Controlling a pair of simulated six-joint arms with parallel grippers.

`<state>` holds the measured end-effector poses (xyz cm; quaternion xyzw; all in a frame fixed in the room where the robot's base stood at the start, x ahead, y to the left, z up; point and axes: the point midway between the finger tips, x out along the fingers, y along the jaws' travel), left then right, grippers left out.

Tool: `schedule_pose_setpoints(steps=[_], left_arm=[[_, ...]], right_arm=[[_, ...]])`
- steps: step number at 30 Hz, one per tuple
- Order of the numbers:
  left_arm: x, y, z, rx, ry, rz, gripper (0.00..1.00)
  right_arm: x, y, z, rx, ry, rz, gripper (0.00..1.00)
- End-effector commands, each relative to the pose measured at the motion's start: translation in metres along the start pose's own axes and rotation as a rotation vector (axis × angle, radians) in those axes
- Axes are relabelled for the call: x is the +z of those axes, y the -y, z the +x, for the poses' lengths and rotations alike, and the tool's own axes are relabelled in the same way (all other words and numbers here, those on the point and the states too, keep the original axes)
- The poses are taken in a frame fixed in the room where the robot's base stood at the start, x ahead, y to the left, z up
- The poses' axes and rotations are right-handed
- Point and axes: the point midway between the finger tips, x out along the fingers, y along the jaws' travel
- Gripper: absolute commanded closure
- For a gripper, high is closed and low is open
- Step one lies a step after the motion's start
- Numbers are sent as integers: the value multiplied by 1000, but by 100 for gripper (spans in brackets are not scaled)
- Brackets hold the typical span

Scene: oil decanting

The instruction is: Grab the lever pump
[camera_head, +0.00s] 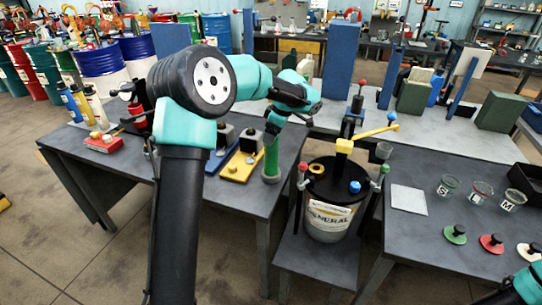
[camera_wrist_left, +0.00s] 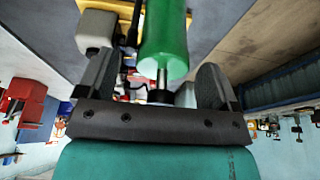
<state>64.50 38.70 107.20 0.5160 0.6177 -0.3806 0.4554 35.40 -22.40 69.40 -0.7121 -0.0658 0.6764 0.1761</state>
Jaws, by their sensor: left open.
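A green upright cylinder (camera_head: 271,160) with a pale foot stands at the right edge of the left table; it looks like a pump body, though its lever is not clear. It also shows in the left wrist view (camera_wrist_left: 163,45), with a metal rod at its near end. My left gripper (camera_head: 272,128) is open at the cylinder's top, with one finger on each side; contact is not visible. I cannot tell for certain which is the lever pump. My right gripper is not seen.
The drum (camera_head: 328,222) stands on a low stand between two tables. A yellow-based device (camera_head: 237,172) and a blue-based one are close left of the cylinder. Glass cups (camera_head: 480,191) and coloured lids (camera_head: 490,243) are on the right table. The left table's front is clear.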

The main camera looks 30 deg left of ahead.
Motion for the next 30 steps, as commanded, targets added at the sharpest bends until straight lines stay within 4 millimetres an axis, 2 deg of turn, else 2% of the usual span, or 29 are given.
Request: schedule_pose_setpoints(steps=[6,9,25,30], left_arm=[[-2,3,31,-3,-1,1,14],[-2,3,40,-1,0,1,14],[-2,3,42,0,0,1,14],[-2,3,42,0,0,1,31]], right_arm=[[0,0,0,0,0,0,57],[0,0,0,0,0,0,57],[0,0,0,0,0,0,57],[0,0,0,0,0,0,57]])
